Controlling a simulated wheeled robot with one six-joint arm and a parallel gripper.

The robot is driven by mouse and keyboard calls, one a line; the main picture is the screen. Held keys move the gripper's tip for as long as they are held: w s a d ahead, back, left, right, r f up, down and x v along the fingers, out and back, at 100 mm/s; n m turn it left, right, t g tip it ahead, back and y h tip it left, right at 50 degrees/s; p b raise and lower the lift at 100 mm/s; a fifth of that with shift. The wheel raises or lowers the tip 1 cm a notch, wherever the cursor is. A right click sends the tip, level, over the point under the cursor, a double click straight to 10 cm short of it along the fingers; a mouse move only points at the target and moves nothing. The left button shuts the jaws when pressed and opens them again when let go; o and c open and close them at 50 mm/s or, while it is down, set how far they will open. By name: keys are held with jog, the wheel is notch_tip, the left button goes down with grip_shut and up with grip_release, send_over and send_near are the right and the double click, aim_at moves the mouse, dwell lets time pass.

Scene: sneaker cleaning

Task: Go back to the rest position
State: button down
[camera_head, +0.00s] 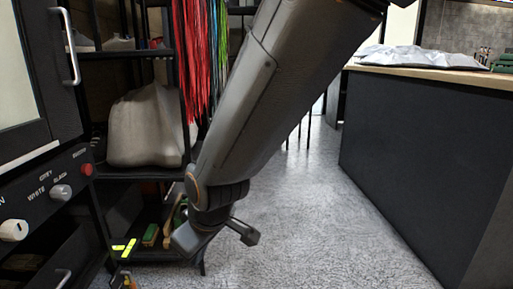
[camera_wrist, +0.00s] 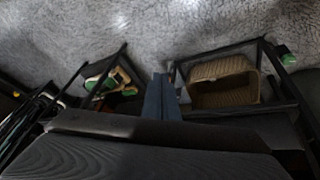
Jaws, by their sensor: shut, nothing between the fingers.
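My gripper (camera_wrist: 161,84) shows in the wrist view as two blue-grey fingers close together, shut and empty. It points over the dark shelf frame and grey floor, between a wicker basket on the right and green-topped items on the left, without visibly holding anything. In the head view my arm hangs from the top centre down to the lower middle, in front of the shelf's right side.
A black shelf rack (camera_head: 150,172) stands close left of my arm, with a pale bag (camera_head: 145,126) and hanging red laces (camera_head: 193,60). A machine with knobs (camera_head: 40,205) is at far left. A dark counter (camera_head: 420,150) stands right. Grey floor (camera_head: 310,220) between is clear.

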jog(key=s+d+r+m+g+h+p, duration=0.1)
jog(key=s+d+r+m+g, duration=0.15)
jog(key=s+d, duration=0.5)
jog(key=s+d+r+m+g+h, duration=0.1)
jog(key=s+d+r+m, duration=0.3)
jog(key=s, duration=0.6)
jog(key=d+r+m+p, duration=0.2)
jog(key=d+r+p, duration=0.8)
jog(key=r+p, duration=0.4)
jog(key=d+r+m+h+p, duration=0.1)
jog(key=d+r+m+p, duration=0.2)
jog(key=d+r+p, duration=0.8)
jog(key=shift+w+r+h+p, duration=0.3)
jog(key=shift+r+p, duration=1.3)
jog(key=shift+p, duration=4.5)
